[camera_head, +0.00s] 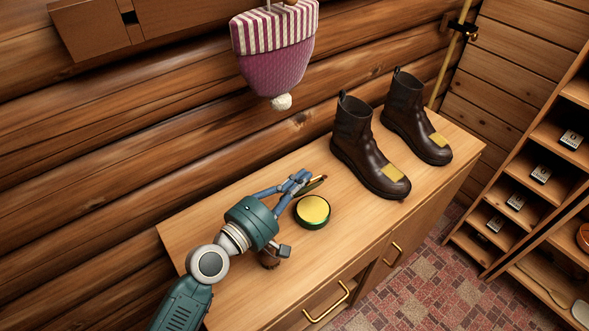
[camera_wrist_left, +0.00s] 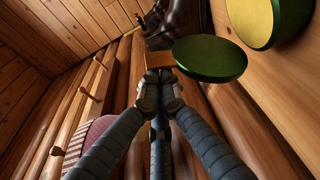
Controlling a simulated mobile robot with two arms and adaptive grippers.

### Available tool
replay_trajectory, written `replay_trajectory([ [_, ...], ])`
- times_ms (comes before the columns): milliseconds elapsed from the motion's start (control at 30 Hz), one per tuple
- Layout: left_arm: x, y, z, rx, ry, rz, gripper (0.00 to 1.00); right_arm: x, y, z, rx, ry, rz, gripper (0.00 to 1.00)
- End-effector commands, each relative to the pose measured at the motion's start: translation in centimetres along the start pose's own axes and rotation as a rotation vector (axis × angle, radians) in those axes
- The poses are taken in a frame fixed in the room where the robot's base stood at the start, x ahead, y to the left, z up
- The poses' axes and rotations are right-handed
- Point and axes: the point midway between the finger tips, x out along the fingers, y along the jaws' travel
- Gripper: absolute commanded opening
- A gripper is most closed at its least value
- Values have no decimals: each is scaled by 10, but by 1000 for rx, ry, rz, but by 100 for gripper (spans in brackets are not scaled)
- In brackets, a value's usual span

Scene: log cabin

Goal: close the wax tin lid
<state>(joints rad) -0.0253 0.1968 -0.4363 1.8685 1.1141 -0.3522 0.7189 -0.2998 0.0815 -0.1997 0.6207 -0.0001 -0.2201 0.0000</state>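The round wax tin (camera_head: 312,211) sits on the wooden cabinet top, with yellow wax facing up inside a green rim. In the head view its lid (camera_head: 315,184) shows nearly edge-on behind the tin, raised and tilted. In the left wrist view the lid (camera_wrist_left: 210,59) is a dark green disc just beyond the fingertips, and the tin (camera_wrist_left: 277,18) is at the upper right. My left gripper (camera_head: 299,181) has its fingertips drawn together behind the tin, close to the lid; I cannot tell whether they touch it. My right gripper is not in view.
Two dark boots (camera_head: 362,150) (camera_head: 413,117) with yellow patches stand right of the tin. A brown object (camera_head: 270,259) is partly hidden beside my left gripper. A striped knit hat (camera_head: 274,55) hangs above. Shelves (camera_head: 530,180) stand at right. The cabinet top's front right is clear.

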Motion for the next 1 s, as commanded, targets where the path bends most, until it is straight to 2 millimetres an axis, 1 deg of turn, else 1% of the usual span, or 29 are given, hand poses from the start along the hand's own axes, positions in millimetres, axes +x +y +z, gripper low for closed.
replay_trajectory([
  [100, -3, -3, 7, 0, 0, -1, 0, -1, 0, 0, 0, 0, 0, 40],
  [333, -5, -7, 14, 1, 0, 0, 0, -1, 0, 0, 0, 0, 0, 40],
  [900, -6, -8, 15, 0, 0, 0, 0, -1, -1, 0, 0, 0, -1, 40],
  [1000, -9, -9, 15, 1, 1, -2, 0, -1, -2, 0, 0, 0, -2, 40],
])
